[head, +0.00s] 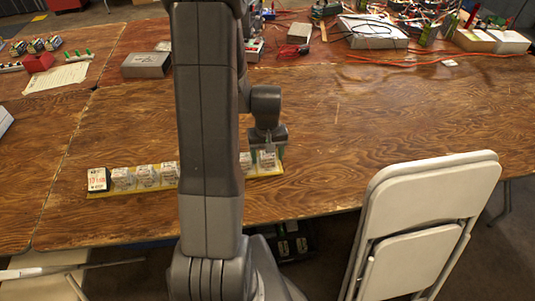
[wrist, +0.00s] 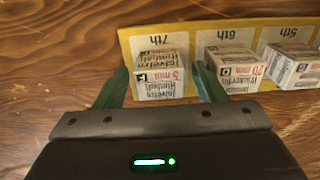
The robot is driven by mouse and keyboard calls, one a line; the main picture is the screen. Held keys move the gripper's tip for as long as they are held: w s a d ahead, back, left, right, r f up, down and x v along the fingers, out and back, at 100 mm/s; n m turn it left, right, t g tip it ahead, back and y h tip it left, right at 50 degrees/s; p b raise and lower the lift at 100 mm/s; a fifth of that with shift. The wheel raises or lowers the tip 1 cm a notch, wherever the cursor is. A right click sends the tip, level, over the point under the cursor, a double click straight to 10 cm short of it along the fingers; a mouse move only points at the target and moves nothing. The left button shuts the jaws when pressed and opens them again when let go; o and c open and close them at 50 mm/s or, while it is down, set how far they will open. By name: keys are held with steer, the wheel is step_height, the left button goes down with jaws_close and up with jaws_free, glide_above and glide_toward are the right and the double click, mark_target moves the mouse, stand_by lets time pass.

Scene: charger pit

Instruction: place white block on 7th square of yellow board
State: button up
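The yellow board (wrist: 128,52) carries printed square labels; 7th, 6th and 5th show in the wrist view. A small white block (wrist: 165,75) with printed text stands on the 7th square, below its label. My gripper (wrist: 161,76) has its green fingers on either side of this block, apart enough to look open; contact is hard to judge. In the head view the gripper (head: 267,150) is low over the right end of the board (head: 270,171), and partly hides that block.
White printed blocks stand on the 6th (wrist: 232,66) and 5th (wrist: 292,67) squares. More blocks (head: 146,175) line the board's left part; my arm hides its middle. A red-and-white box (head: 98,179) is at the left end. A folding chair (head: 430,195) stands front right. Table right of the board is clear.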

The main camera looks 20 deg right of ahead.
step_height(320, 180, up, 12)
steer(key=p, duration=0.1)
steer(key=shift+r, duration=0.2)
stand_by(0.5)
stand_by(1.3)
